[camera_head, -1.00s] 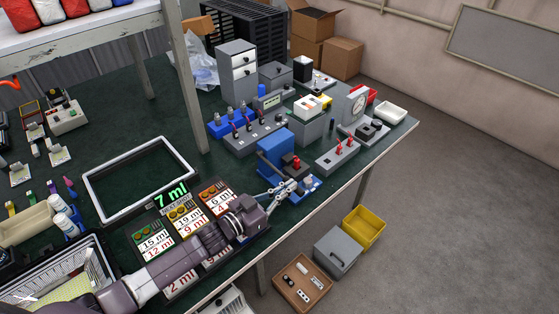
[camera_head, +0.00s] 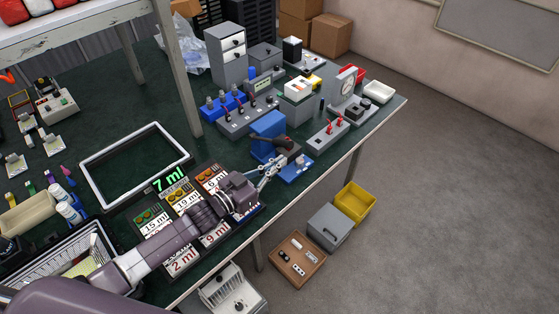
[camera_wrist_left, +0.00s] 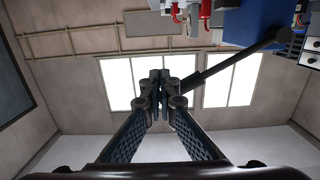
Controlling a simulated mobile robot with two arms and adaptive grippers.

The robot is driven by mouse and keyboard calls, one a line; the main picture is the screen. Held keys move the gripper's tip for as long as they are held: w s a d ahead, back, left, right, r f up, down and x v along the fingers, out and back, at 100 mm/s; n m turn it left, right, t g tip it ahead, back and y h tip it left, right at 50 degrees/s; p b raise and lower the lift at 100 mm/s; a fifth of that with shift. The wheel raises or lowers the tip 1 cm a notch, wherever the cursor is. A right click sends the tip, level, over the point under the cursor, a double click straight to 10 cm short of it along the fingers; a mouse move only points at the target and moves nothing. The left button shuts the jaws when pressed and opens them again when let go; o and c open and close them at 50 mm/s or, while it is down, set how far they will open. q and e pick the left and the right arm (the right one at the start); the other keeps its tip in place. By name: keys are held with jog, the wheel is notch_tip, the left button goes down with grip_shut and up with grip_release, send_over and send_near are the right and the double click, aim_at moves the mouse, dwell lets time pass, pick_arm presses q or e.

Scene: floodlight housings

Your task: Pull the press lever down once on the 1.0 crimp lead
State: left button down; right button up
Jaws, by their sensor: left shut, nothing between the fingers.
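The blue press (camera_head: 267,124) stands near the table's right front edge, with a blue base (camera_head: 297,172). Its dark lever (camera_head: 268,140) shows at the press; in the left wrist view the lever (camera_wrist_left: 232,63) is a dark rod slanting from the blue body (camera_wrist_left: 245,22) to my fingers. My left gripper (camera_head: 283,163) is at the front of the press, fingers shut. In the left wrist view its fingertips (camera_wrist_left: 158,82) are together beside the rod's end; whether they touch it I cannot tell. The crimp lead cannot be made out. My right gripper is not in view.
A grey switch box with red levers (camera_head: 330,137) stands right of the press. A grey panel with several switches (camera_head: 247,116) is behind it. Sign cards (camera_head: 182,262) lie under my left arm. The floor beyond the front edge holds a yellow bin (camera_head: 355,203) and a grey box (camera_head: 329,228).

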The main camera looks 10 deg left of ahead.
pick_arm(q)
jog(key=b+v, duration=0.1)
jog(key=v, duration=0.8)
jog(key=shift+f+b, duration=0.2)
jog(key=shift+b, duration=0.1)
jog(key=shift+w, duration=0.1)
